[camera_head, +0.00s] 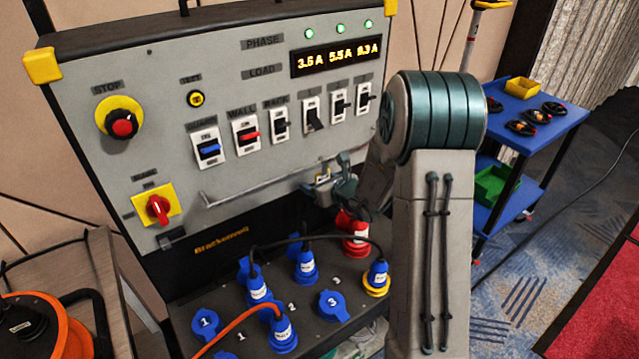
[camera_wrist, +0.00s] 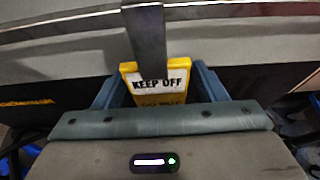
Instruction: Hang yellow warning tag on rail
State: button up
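The yellow warning tag (camera_wrist: 177,72) has a white panel reading KEEP OFF. A dark flat metal strip (camera_wrist: 148,38) rises from it across the rail in the wrist view. My gripper (camera_wrist: 155,80) has its blue fingers against both sides of the tag and appears shut on it. The rail is a thin grey bar on the panel front. It also crosses the top of the wrist view (camera_wrist: 70,22). I cannot tell whether the strip is hooked over it.
Breaker switches (camera_head: 250,135) are above the rail, with a red rotary switch (camera_head: 157,207) at left. Blue plugs and sockets (camera_head: 283,330) with cables stand below. A blue cart (camera_head: 550,118) stands at right.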

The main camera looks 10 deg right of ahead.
jog(key=shift+s, duration=0.1)
jog(key=v, duration=1.4)
jog(key=s+a+r+n+g+y, duration=0.2)
jog(key=s+a+n+g, duration=0.2)
jog(key=s+a+n, duration=0.4)
jog(key=s+a+r+n+g+y, duration=0.1)
jog(key=s+a+r+n+g, duration=0.3)
jog(key=n, duration=0.6)
jog(key=s+d+r+n+g+h+p, duration=0.1)
jog(key=s+d+n+h+p, duration=0.1)
jog(key=s+d+n+h, duration=0.5)
jog(key=s+n+h, duration=0.1)
jog(key=s+n, duration=0.1)
jog(key=n, duration=0.4)
jog(key=shift+s+d+r+g, duration=0.35)
jog(key=shift+s+d+g, duration=0.05)
dwell(0.3)
